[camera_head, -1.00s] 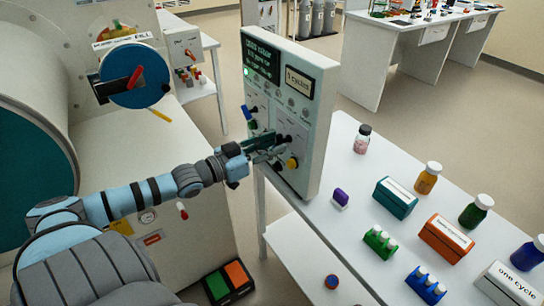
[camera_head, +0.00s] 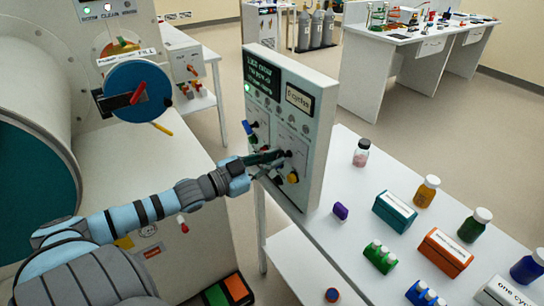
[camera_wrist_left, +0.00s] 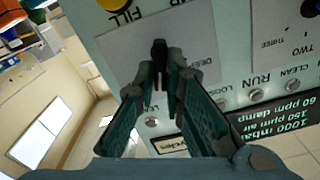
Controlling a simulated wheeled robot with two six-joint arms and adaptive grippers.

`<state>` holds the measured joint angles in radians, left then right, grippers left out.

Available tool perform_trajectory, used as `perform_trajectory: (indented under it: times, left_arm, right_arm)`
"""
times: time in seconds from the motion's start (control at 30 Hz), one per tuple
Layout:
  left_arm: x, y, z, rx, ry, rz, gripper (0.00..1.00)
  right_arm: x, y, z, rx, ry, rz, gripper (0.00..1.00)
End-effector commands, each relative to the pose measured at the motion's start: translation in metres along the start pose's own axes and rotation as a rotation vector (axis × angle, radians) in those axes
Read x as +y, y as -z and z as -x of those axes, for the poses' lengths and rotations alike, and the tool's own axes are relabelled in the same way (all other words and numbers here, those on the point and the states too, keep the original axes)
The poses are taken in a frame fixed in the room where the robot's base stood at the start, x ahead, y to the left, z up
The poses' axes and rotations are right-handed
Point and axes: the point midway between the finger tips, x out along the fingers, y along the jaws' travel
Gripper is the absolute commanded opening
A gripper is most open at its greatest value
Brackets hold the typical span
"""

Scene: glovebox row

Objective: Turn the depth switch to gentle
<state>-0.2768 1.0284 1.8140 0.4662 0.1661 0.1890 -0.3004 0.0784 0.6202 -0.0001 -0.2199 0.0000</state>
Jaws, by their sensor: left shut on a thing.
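The upright control panel (camera_head: 318,135) stands at the left end of the white table. The depth switch (camera_wrist_left: 158,47) is a small dark knob on a grey label plate (camera_wrist_left: 188,28) with the word DEEP partly showing. My left gripper (camera_head: 283,155) reaches the panel's lower right part. In the left wrist view its fingers (camera_wrist_left: 158,75) close around the switch, hiding part of it. Which mark the switch points at cannot be read. My right gripper is not in view.
A yellow knob (camera_head: 293,177) sits just below the gripper, and a blue knob (camera_head: 247,127) is to its left. Several bottles and boxes stand on the white table (camera_head: 350,240). A large cylinder with a blue wheel (camera_head: 138,91) is at left.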

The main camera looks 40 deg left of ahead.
Motion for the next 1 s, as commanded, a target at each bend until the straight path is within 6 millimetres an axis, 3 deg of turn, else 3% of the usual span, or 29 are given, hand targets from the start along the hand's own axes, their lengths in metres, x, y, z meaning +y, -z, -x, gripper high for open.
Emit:
perform_trajectory:
  times: [0.17, 0.2, 0.3, 0.77, 0.87, 1.0]
  left_arm:
    - [0.0, 0.0, 0.0, 0.002, 0.0, 0.001, 0.0]
    - [0.0, 0.0, 0.0, 0.002, 0.0, 0.002, 0.15]
    - [0.0, 0.0, 0.0, 0.002, 0.0, 0.003, 0.3]
    - [0.0, -0.001, 0.0, 0.002, 0.0, 0.011, 0.3]
    - [0.0, -0.002, 0.0, 0.001, -0.001, 0.078, 0.3]
    - [-0.002, -0.002, 0.003, -0.004, -0.002, 0.318, 0.3]
  right_arm:
    - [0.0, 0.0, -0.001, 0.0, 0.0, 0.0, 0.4]
    - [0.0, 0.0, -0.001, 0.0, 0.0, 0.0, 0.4]
    - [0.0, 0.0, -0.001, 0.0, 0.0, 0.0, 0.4]
    - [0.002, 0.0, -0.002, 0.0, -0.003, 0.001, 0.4]
    - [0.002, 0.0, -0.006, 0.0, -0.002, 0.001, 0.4]
    - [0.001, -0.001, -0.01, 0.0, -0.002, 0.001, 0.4]
